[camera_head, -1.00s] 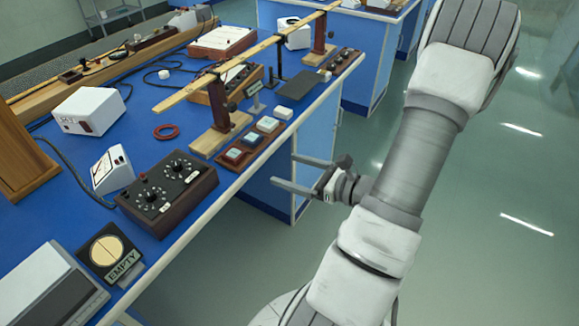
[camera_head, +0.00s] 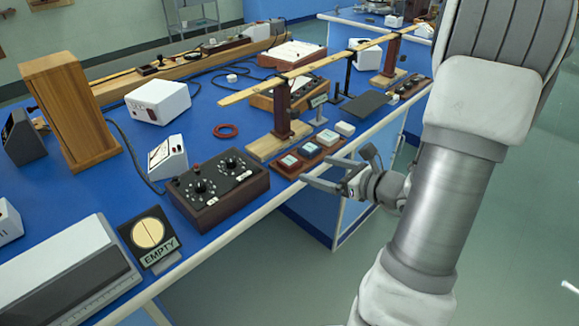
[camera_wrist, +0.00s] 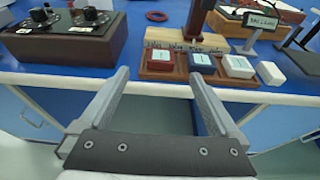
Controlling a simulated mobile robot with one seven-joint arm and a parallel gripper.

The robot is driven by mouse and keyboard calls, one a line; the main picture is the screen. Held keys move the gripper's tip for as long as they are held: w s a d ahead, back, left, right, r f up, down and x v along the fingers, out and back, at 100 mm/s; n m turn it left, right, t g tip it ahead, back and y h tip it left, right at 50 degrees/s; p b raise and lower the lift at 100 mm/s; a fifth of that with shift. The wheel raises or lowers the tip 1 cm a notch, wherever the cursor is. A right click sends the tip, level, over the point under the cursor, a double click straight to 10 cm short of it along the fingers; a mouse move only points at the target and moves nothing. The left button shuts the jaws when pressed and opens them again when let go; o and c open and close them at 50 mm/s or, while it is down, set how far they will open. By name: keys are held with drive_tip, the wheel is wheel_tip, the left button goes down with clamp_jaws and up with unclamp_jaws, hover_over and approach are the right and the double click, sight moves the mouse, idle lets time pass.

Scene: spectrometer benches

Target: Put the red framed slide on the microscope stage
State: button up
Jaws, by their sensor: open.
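The red framed slide (camera_head: 289,162) lies at the near left end of a brown wooden tray (camera_wrist: 232,83) along the bench's front edge. It also shows in the wrist view (camera_wrist: 161,60), with a pale label on top. A blue-grey block (camera_head: 309,150) and a whitish block (camera_head: 328,138) lie beside it in a row. My gripper (camera_head: 337,165) is open and empty, just off the bench edge in front of the tray. In the wrist view the red slide appears between and beyond the fingertips (camera_wrist: 160,75). I cannot identify a microscope stage for sure.
A knobbed control box (camera_head: 218,186) stands left of the tray. A wooden post (camera_head: 282,115) carrying a long beam (camera_head: 300,72) stands behind it. A small white block (camera_head: 345,128) and dark plate (camera_head: 365,104) lie to the right. An EMPTY sign (camera_head: 160,252) stands near left.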

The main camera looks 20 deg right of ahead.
sight(296, 164)
drive_tip(key=b+x, duration=0.2)
drive_tip(key=x, duration=0.7)
drive_tip(key=shift+w+f, duration=0.1)
drive_tip(key=shift+f, duration=0.1)
clamp_jaws()
drive_tip(key=shift+r, duration=0.65)
drive_tip(key=r, duration=0.1)
drive_tip(key=r+p, duration=0.1)
drive_tip(key=d+r+p, duration=0.1)
drive_tip(key=r, duration=0.1)
drive_tip(key=shift+s, duration=0.4)
drive_tip(key=s+d+r+p, duration=0.3)
drive_tip(key=s+d+r, duration=0.2)
drive_tip(key=s+d, duration=0.2)
drive_tip(key=shift+s+r, duration=0.4)
drive_tip(key=shift+s, duration=0.05)
